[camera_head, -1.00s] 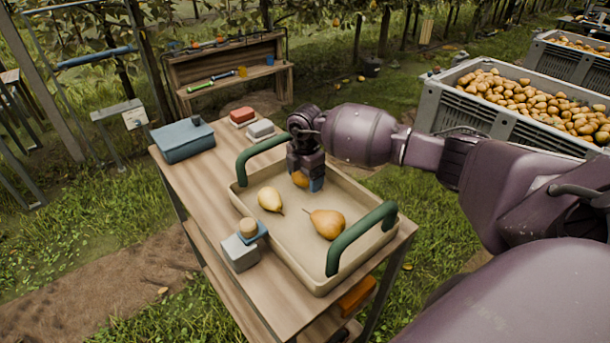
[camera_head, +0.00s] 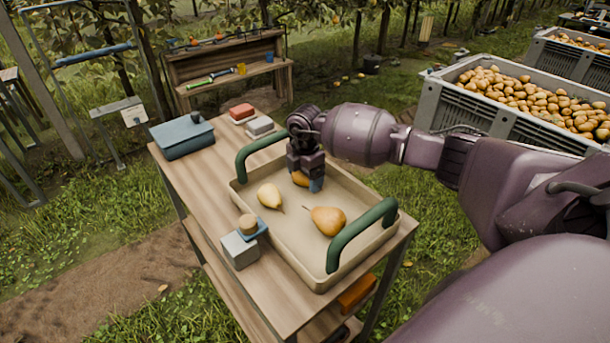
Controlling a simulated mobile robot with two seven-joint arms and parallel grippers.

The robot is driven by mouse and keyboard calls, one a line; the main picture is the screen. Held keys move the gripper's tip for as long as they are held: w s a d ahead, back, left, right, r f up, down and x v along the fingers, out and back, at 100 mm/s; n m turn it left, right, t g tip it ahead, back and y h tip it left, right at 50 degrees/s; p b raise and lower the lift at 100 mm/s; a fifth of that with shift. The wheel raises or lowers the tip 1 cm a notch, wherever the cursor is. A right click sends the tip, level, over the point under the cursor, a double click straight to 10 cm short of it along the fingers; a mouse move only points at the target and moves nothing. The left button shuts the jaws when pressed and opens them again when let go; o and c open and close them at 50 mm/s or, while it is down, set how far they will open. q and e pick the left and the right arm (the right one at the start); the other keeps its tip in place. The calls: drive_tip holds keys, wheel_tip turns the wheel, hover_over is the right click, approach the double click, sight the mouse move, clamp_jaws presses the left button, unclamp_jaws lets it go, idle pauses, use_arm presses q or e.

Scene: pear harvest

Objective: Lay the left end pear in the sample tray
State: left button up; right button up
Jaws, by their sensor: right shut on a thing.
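The sample tray (camera_head: 291,262) is a beige tray with two green handles on the wooden table. My right gripper (camera_head: 307,182) points down inside the tray near its far end. It is shut on an orange pear (camera_head: 299,179), which is mostly hidden by the fingers and sits at or just above the tray floor; I cannot tell if it touches. A pale yellow pear (camera_head: 269,195) lies in the tray to the left of the gripper. A larger orange-yellow pear (camera_head: 328,220) lies nearer the front handle. My left gripper is not in view.
A grey block with a blue-and-tan item (camera_head: 240,250) stands beside the tray's left wall. A blue box (camera_head: 182,137) and red and grey blocks (camera_head: 241,112) lie at the table's back. Crates full of pears (camera_head: 520,100) stand at the right.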

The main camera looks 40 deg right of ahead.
drive_tip(key=o, duration=0.7)
drive_tip(key=shift+o, duration=0.8)
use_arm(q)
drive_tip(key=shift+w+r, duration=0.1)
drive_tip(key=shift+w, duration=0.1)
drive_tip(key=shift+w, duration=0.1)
